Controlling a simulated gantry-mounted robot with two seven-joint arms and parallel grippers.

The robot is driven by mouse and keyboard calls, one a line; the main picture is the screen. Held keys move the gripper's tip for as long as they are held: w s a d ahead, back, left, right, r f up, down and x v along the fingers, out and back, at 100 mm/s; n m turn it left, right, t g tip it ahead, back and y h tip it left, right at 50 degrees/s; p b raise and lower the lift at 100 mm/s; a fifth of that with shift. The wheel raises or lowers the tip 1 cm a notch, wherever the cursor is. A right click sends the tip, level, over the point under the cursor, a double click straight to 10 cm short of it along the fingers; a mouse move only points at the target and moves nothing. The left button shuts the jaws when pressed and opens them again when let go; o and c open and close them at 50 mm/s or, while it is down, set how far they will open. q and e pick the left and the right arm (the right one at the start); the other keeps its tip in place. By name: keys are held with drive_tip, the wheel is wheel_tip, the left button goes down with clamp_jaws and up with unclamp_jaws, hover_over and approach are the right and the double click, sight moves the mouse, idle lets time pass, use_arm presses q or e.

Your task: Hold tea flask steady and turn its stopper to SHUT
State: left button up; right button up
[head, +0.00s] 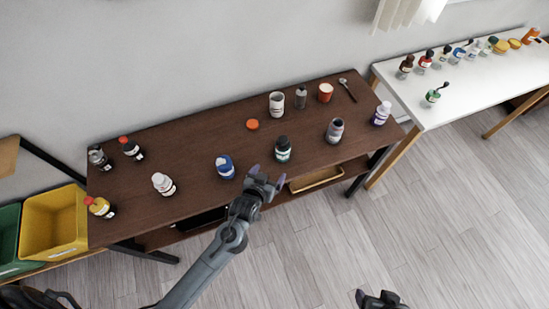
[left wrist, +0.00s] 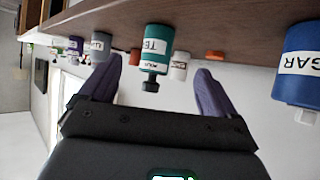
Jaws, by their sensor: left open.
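The tea flask (head: 283,150) is a teal bottle with a dark stopper, upright near the front edge of the brown table. In the left wrist view the flask (left wrist: 156,42) appears upside down with a partly readable "TE" label, and its dark stopper (left wrist: 151,83) points down in the picture. A small marking by the stopper seems to read "POUR". My left gripper (head: 267,180) is open and empty at the table's front edge, just short of the flask. In the left wrist view the flask shows between its purple fingers (left wrist: 157,82), not touched. My right gripper (head: 380,299) is partly cut off at the bottom edge.
A blue "SUGAR" bottle (head: 225,167) stands left of the flask, and a grey-purple jar (head: 334,131) right of it. An orange lid (head: 252,124) and a white canister (head: 276,105) are behind. A shelf tray (head: 315,179) is below.

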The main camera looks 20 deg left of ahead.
sight(283, 146)
use_arm(q)
drive_tip(key=shift+t+y, duration=0.4)
drive_tip(key=shift+t, duration=0.5)
drive_tip(key=w, duration=0.4)
drive_tip(key=w+f, duration=0.1)
drive_tip(key=w, duration=0.4)
drive_tip(key=w+f, duration=0.1)
drive_tip(key=w, duration=0.3)
drive_tip(key=shift+w+a+b, duration=0.25)
drive_tip(key=shift+b, duration=0.05)
use_arm(e)
drive_tip(key=shift+r, duration=0.1)
drive_tip(key=shift+s, duration=0.1)
use_arm(q)
drive_tip(key=c, duration=1.1)
drive_tip(key=o, duration=0.4)
drive_tip(key=c, duration=0.4)
drive_tip(key=shift+c, duration=0.2)
use_arm(e)
drive_tip(key=shift+d, duration=0.15)
